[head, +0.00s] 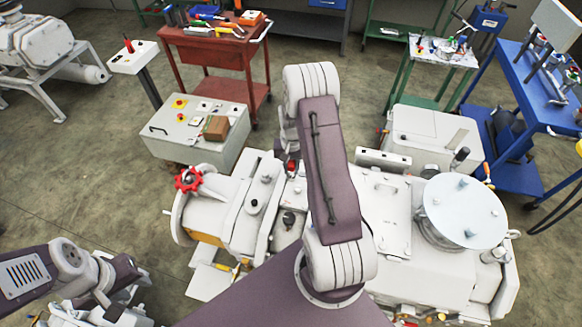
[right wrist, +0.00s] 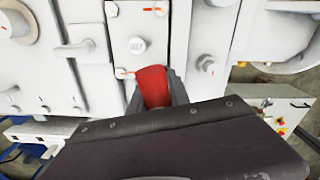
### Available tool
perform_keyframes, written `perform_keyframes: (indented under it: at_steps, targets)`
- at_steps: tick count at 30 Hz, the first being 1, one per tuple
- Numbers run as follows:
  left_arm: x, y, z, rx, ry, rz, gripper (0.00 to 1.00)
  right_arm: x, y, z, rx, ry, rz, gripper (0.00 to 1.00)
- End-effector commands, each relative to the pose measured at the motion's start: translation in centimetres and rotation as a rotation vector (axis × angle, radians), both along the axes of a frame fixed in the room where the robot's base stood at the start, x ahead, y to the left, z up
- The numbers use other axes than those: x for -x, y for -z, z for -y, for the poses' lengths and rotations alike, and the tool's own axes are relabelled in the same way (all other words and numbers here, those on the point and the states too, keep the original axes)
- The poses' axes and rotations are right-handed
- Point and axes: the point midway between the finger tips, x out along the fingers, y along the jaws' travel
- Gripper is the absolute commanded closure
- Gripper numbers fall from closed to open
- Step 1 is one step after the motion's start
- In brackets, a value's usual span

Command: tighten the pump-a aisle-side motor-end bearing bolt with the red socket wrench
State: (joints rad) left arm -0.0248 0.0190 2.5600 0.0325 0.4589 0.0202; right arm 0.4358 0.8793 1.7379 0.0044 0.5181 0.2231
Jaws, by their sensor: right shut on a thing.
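The red socket wrench (right wrist: 152,80) is upright in the right wrist view, between the dark fingers of my right gripper (right wrist: 156,95), which is shut on it. Its far end lies against or just in front of the white pump casing (right wrist: 95,88); I cannot tell whether it sits on a bolt. A bolt head with an orange mark (right wrist: 121,73) is right beside it on the left. In the head view my right arm hides the gripper; a small red patch shows beside the arm. My left gripper (head: 103,308) is at the lower left, away from the pump, its fingers unclear.
Other bolts (right wrist: 205,63) stud the casing. In the head view a red handwheel (head: 188,180) sticks out at the pump's left end. A grey control box (head: 198,135), a red tool cart (head: 215,52) and a blue bench (head: 535,90) stand around.

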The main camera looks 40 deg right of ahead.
Motion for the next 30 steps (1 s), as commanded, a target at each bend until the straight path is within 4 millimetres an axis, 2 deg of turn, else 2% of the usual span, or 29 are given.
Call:
perform_keyframes:
  at_steps: [1,15,30]
  targets:
    - [0.0,-0.7,0.0,0.0,0.0,0.0,0.64,-0.1,-0.8,0.0,0.0,0.0,0.002,1.0]
    - [0.0,-3.5,0.0,0.0,0.0,0.0,0.64,-0.2,-4.4,0.1,0.002,0.0,0.006,1.0]
    - [0.0,-3.5,0.0,0.0,0.0,0.0,0.64,-0.2,-4.4,0.1,0.002,0.0,0.006,1.0]
